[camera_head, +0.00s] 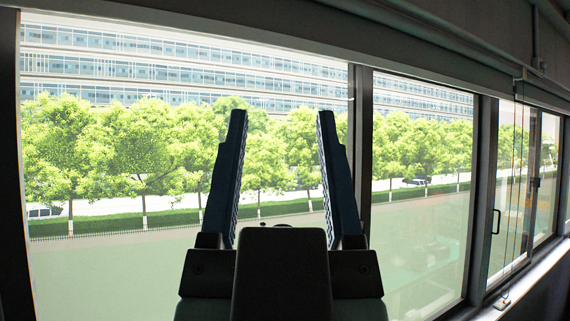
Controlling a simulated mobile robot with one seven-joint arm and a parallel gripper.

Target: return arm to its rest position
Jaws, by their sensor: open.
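My gripper (281,135) stands in the lower middle of the head view, its two dark, ridged fingers pointing up. The fingers are wide apart and nothing is between them; only the window view shows through the gap. The dark gripper body below the fingers hides part of the window. The rest of my arm is not in view. No valve or positioner is in view.
A wide window (120,265) with dark frames fills the view behind my gripper. Another pane (425,235) and a sill (525,287) run to the right. Trees and a long building show outside. How far the glass is from my gripper is unclear.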

